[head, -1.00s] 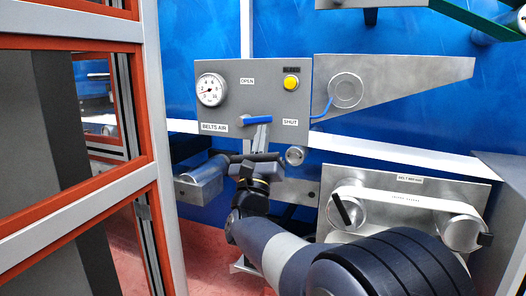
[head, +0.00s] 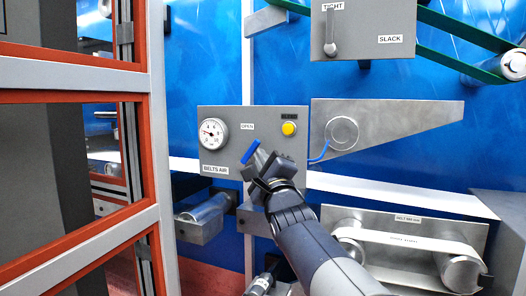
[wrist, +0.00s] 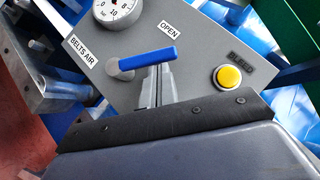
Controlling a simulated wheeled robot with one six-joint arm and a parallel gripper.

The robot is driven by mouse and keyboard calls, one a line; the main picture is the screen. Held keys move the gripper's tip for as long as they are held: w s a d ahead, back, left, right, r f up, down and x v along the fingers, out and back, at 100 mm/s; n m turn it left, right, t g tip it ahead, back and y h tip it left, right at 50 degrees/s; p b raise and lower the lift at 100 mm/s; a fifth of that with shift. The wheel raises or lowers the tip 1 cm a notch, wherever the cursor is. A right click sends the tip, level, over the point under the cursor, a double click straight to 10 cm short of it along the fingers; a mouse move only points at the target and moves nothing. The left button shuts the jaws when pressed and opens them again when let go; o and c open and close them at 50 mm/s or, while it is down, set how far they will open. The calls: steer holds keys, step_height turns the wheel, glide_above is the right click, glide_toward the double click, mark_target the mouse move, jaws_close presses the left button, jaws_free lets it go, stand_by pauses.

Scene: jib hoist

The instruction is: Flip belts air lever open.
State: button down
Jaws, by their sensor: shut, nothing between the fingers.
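The belts air panel (head: 228,150) is a grey plate with a round gauge, a yellow button and an OPEN label. Its blue lever (head: 251,152) slants up and right, between horizontal and upright. The lever also shows in the wrist view (wrist: 150,58), with the OPEN label (wrist: 169,29) above it. My gripper (head: 259,163) is shut and empty, with its fingertips just below and right of the lever. In the wrist view the fingertips (wrist: 157,72) meet the lever's underside; I cannot tell whether they touch. The SHUT label is hidden behind my gripper.
The yellow button (head: 289,128) sits right of the lever, and the gauge (head: 213,133) left. A grey bracket with a blue hose (head: 319,154) is to the right. An orange-and-grey frame (head: 150,150) stands close on the left. A TIGHT/SLACK panel (head: 365,35) is above right.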

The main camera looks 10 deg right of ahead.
mark_target(253, 143)
steer(key=shift+w+a+r+n+g+y+p, duration=0.15)
steer(key=shift+r+n+g+p, duration=0.45)
steer(key=shift+p, duration=1.5)
steer(key=shift+w+a+r+n+g+y+p, duration=0.2)
steer(key=shift+r+n+g+p, duration=0.45)
steer(key=shift+p, duration=1.4)
steer(key=shift+a+r+n+g+y+p, duration=0.25)
steer(key=shift+n+p, duration=0.6)
steer(key=shift+p, duration=1.25)
steer(key=p, duration=0.2)
steer(key=n+g+p, duration=0.1)
steer(key=p, duration=0.2)
steer(key=shift+w+a+r+p, duration=0.25)
steer(key=shift+p, duration=0.1)
steer(key=shift+w+a+n+g+p, duration=0.15)
steer(key=shift+n+g+p, duration=0.3)
steer(key=shift+p, duration=0.8)
steer(key=shift+a+f+n+p, duration=0.15)
steer(key=shift+n+p, duration=0.1)
steer(key=shift+p, duration=0.3)
